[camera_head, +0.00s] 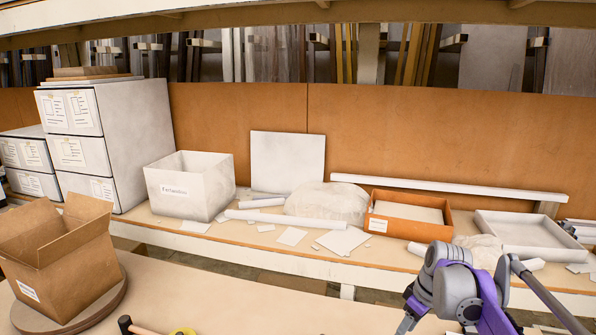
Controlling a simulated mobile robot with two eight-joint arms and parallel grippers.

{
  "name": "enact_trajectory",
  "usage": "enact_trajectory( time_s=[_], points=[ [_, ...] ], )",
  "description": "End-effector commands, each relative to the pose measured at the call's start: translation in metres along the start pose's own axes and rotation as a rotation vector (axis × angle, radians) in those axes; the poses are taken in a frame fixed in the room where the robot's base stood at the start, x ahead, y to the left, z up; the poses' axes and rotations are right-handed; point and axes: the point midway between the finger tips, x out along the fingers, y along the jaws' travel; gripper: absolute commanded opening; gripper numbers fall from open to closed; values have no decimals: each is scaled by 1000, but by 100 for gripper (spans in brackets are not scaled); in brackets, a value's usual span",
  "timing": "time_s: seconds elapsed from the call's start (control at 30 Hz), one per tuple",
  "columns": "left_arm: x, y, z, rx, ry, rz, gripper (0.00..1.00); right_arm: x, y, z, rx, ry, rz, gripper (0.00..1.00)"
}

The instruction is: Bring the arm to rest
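A grey and purple jointed arm (445,290) rises from the bottom edge at the lower right. It looks like part of my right arm, bent, with its lower end cut off by the frame edge. A grey rod (545,292) slants down to the right beside it. I cannot tell what the rod belongs to. No gripper fingers show clearly, and my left arm is out of view. No fly press can be made out.
An open cardboard box (65,262) stands on a round board at the left. A hammer (130,326) and a yellow object (183,331) lie at the bottom edge. Behind, a bench holds a white bin (190,187), an orange tray (408,226) and a white tray (530,238).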

Motion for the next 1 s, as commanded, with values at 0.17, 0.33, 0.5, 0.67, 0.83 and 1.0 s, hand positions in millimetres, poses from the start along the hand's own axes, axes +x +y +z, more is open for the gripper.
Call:
enact_trajectory(
  time_s=[0.17,0.33,0.5,0.67,0.83,1.0],
  points=[
    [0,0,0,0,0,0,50,-4,-64,34,152,39,89,50],
    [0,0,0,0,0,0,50,6,-117,75,298,102,163,50],
    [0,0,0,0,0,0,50,29,-163,122,435,182,219,50],
    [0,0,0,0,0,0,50,52,-191,155,530,250,245,50],
    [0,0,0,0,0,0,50,65,-202,171,579,287,255,50],
    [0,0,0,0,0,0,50,67,-203,173,587,293,256,50]
  ],
)
